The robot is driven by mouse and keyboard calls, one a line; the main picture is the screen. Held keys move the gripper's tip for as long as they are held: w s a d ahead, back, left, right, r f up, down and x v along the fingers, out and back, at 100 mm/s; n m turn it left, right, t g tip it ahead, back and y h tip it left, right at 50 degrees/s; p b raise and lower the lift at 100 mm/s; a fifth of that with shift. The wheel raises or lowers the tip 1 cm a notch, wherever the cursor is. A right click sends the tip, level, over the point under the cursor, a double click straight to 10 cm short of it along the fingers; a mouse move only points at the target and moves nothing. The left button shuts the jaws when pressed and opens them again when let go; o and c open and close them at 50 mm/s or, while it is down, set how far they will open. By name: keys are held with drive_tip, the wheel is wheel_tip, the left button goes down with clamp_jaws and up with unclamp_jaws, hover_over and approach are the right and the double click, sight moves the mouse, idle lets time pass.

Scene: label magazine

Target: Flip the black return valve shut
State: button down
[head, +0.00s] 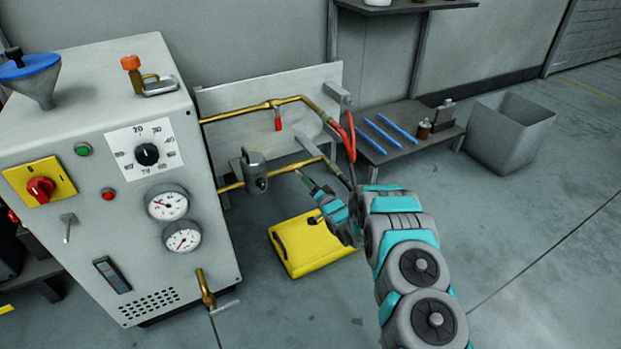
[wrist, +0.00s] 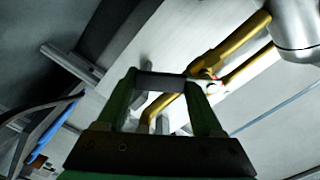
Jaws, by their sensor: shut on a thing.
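My gripper (head: 303,177) reaches the right part of the lower brass pipe (head: 290,170) from the front right. In the wrist view its two green fingers close on a short dark bar (wrist: 160,82), which looks like the black return valve's handle. The valve's body is hard to make out, and in the head view the handle is hidden at my fingertips. The brass pipes (wrist: 235,45) show behind the fingers in the wrist view. A red-handled valve (head: 278,123) hangs from the upper brass pipe, its handle pointing down.
The grey machine cabinet (head: 95,125) with gauges stands left. A grey pump (head: 254,170) sits on the lower pipe. Red hoses (head: 350,137) hang right of the pipes. A yellow case (head: 305,250) lies on the floor below my gripper. A low table (head: 400,150) and grey bin (head: 508,135) stand right.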

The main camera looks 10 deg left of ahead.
drive_tip(key=m, duration=0.1)
drive_tip(key=a+m+p, duration=0.1)
drive_tip(key=m, duration=0.1)
drive_tip(key=s+f+m, duration=0.1)
drive_tip(key=shift+a, duration=0.25)
drive_tip(key=shift+s+a+f+m+p, duration=0.1)
drive_tip(key=shift+s+a+m+p, duration=0.15)
drive_tip(key=shift+m, duration=0.35)
drive_tip(key=shift+s+a+f+m+p, duration=0.15)
drive_tip(key=shift+m+p, duration=0.2)
drive_tip(key=shift+m, duration=0.25)
drive_tip(key=shift+s+a+m+p, duration=0.1)
drive_tip(key=shift+a+m+p, duration=0.15)
drive_tip(key=shift+m, duration=0.35)
unclamp_jaws()
drive_tip(key=shift+s+d, duration=0.1)
drive_tip(key=v, duration=0.7)
drive_tip(key=shift+s+d, duration=0.1)
drive_tip(key=shift+s, duration=0.15)
drive_tip(key=shift+d, duration=0.1)
